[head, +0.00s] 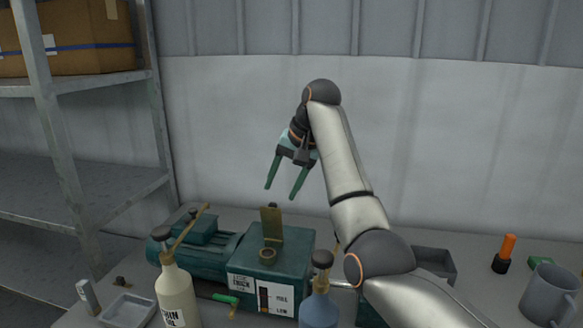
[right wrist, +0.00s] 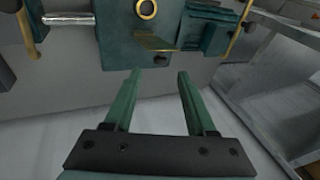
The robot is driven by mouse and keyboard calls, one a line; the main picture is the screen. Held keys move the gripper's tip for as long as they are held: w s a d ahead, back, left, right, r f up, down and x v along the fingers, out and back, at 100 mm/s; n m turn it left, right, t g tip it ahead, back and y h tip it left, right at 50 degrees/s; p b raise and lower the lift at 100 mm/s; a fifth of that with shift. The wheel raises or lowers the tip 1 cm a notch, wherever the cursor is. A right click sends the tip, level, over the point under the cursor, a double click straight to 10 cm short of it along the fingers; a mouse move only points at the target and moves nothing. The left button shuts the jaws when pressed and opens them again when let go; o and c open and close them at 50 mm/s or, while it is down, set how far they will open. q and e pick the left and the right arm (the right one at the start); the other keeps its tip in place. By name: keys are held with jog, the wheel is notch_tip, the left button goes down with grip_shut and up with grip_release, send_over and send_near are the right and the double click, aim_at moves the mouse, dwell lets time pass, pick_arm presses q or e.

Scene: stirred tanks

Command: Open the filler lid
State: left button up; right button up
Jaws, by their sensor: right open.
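The filler lid (head: 271,225) is a brass flap standing upright on its hinge at the back of the filler opening. The round brass filler neck (head: 267,255) is uncovered on top of the green gear housing (head: 297,243). My right gripper (head: 280,193) is open and empty, above and behind the lid, apart from it. In the right wrist view the lid (right wrist: 155,42) shows edge-on beyond my open fingers (right wrist: 159,74), with the brass neck ring (right wrist: 147,9) past it. My left gripper is not in view.
A cream bottle (head: 175,296) and a blue bottle (head: 319,308) stand in front of the housing. A clear tray (head: 127,310) is at left. A grey bin (head: 433,264), an orange-handled tool (head: 507,252) and a grey mug (head: 548,294) are at right. Shelving (head: 75,195) stands at far left.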

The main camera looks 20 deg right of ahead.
jog(key=b+v, duration=0.3)
jog(key=v, duration=0.4)
jog(key=shift+b, duration=0.3)
jog(key=shift+s+r, duration=0.1)
dwell(0.3)
